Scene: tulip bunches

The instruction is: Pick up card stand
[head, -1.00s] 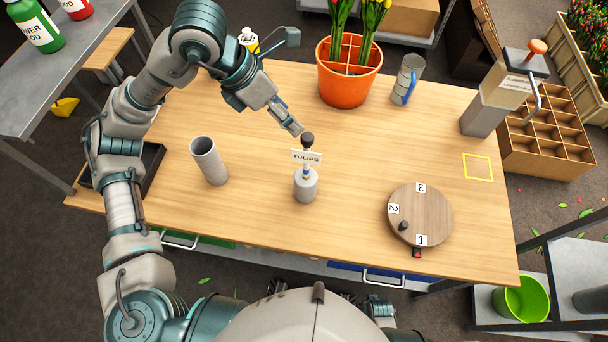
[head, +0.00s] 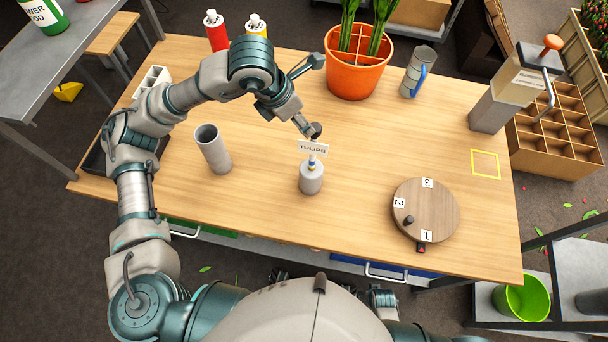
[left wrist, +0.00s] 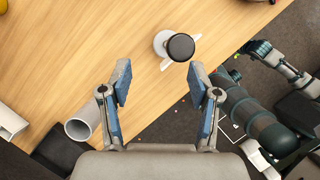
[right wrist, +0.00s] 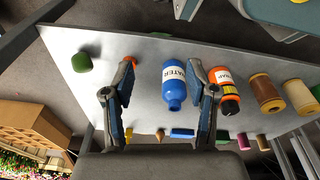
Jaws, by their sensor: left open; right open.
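The card stand has a grey round base (head: 311,180), a short stem, a white card (head: 313,147) reading TULIPS and a dark round knob (head: 316,129) on top. It stands upright on the wooden table. My left gripper (head: 305,126) comes in from the upper left, with its fingertips close by the knob. In the left wrist view the open fingers (left wrist: 161,82) are empty. The knob (left wrist: 181,47) shows ahead of the fingertips, hiding much of the stand. Contact cannot be told. My right gripper (right wrist: 161,78) is open, away from the table.
A grey tube (head: 213,150) stands left of the stand. A round numbered turntable (head: 437,205) sits to the right. A blue bottle (right wrist: 173,92) shows between my right fingers.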

